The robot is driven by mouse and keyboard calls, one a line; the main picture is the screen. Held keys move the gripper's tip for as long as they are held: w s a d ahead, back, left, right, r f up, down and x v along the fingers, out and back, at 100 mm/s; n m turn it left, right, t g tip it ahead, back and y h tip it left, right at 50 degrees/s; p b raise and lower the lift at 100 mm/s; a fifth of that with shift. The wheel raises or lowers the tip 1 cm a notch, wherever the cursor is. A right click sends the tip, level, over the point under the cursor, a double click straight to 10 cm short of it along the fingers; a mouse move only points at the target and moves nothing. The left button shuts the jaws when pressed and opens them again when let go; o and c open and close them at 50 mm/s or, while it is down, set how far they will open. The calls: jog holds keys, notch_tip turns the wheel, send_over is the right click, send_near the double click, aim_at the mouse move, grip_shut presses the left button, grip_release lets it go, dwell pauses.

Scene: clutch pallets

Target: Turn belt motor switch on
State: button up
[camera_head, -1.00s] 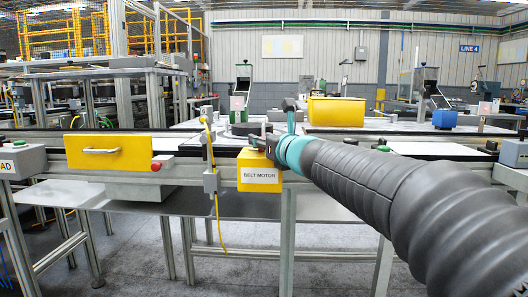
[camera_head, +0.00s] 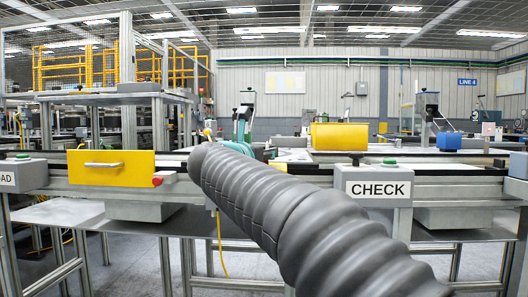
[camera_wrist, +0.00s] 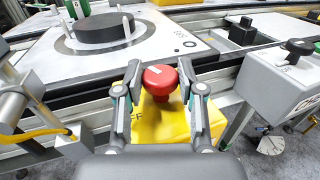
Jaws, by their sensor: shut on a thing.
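The belt motor switch is a red round knob (camera_wrist: 158,80) with a white mark, on top of a yellow box (camera_wrist: 160,125) in the wrist view. Part of a dark label shows on the box, too cut off to read in full. My gripper (camera_wrist: 160,72) is shut on the red knob, one finger on each side. In the head view my grey arm hides the box and the knob.
A grey CHECK box (camera_head: 372,187) stands to the right; its black knob (camera_wrist: 299,47) shows in the wrist view. A grey post (camera_wrist: 15,105) with a yellow cable is close on the left. A plate with a black disc (camera_wrist: 103,32) lies behind.

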jog(key=m+h, duration=0.1)
jog(key=m+g+h+p, duration=0.1)
jog(key=h, duration=0.1)
jog(key=m+g+h+p, duration=0.1)
jog(key=shift+w+a+r, duration=0.15)
jog(key=shift+w+a, duration=0.05)
jog(key=shift+a, duration=0.05)
jog(key=shift+m+g+h+p, duration=0.9)
jog(key=shift+g+h+p, duration=0.15)
jog(key=shift+h, duration=0.15)
jog(key=shift+m+g+h, duration=0.3)
jog(key=shift+g, duration=0.05)
jog(key=o, duration=1.1)
jog(key=shift+f, duration=0.2)
jog(key=shift+o, duration=0.2)
jog(key=v, duration=1.2)
